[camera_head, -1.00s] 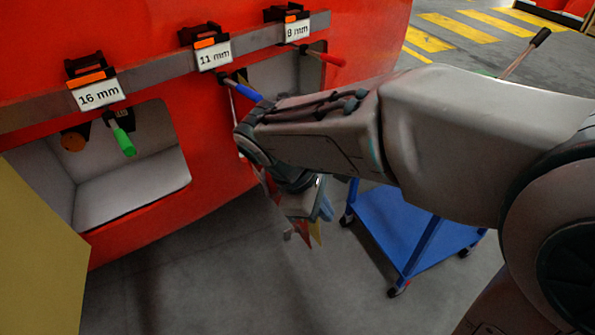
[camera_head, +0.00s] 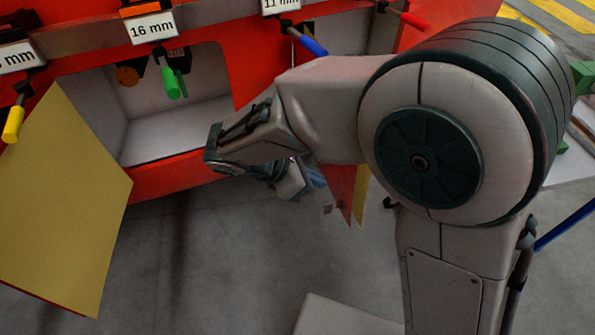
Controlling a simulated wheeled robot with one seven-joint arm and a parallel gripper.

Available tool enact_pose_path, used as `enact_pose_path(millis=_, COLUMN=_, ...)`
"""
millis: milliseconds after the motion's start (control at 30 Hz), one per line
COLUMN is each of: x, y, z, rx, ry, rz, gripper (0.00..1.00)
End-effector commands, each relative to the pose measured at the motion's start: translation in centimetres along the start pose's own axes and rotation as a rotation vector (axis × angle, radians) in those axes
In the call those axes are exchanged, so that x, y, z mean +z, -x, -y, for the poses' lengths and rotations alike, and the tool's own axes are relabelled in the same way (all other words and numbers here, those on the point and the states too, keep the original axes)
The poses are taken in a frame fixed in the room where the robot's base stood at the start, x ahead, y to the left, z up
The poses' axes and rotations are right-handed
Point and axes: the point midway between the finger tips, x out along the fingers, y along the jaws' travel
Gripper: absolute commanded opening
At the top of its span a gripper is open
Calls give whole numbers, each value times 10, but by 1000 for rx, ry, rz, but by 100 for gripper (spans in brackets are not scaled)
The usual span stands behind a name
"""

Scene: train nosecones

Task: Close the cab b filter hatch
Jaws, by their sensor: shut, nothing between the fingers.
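I cannot tell by any label which hatch is the cab b filter hatch. A large hatch door (camera_head: 70,205) stands open at the left, its yellow inner face showing. A second, red and yellow door (camera_head: 345,190) hangs open just right of my gripper, partly hidden by my arm. An open compartment (camera_head: 180,125) with a pale interior lies between them in the red nosecone, under the 16 mm label. My gripper (camera_head: 296,184) is shut and empty, low in front of the red body. Its fingertips are mostly hidden, and I cannot tell whether it touches the second door.
A rail (camera_head: 95,42) carries size labels with a yellow-handled tool (camera_head: 14,123), a green-handled tool (camera_head: 170,84), a blue-handled tool (camera_head: 312,45) and a red-handled tool (camera_head: 415,21). Grey floor (camera_head: 190,270) is clear below. My arm covers the right side.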

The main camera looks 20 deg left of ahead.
Motion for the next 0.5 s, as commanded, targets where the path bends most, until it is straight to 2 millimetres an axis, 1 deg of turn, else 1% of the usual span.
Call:
enact_pose_path(millis=33, x=-1, y=-12, z=1, rx=-3, ry=1, rz=1, gripper=0)
enact_pose_path(millis=100, x=1, y=-24, z=0, rx=-2, ry=0, rz=1, gripper=0)
enact_pose_path(millis=200, x=14, y=-33, z=1, rx=-1, ry=-1, rz=-1, gripper=0)
enact_pose_path(millis=300, x=22, y=-40, z=0, rx=2, ry=0, rz=-1, gripper=0)
enact_pose_path(millis=500, x=28, y=-46, z=0, rx=2, ry=2, rz=-1, gripper=0)
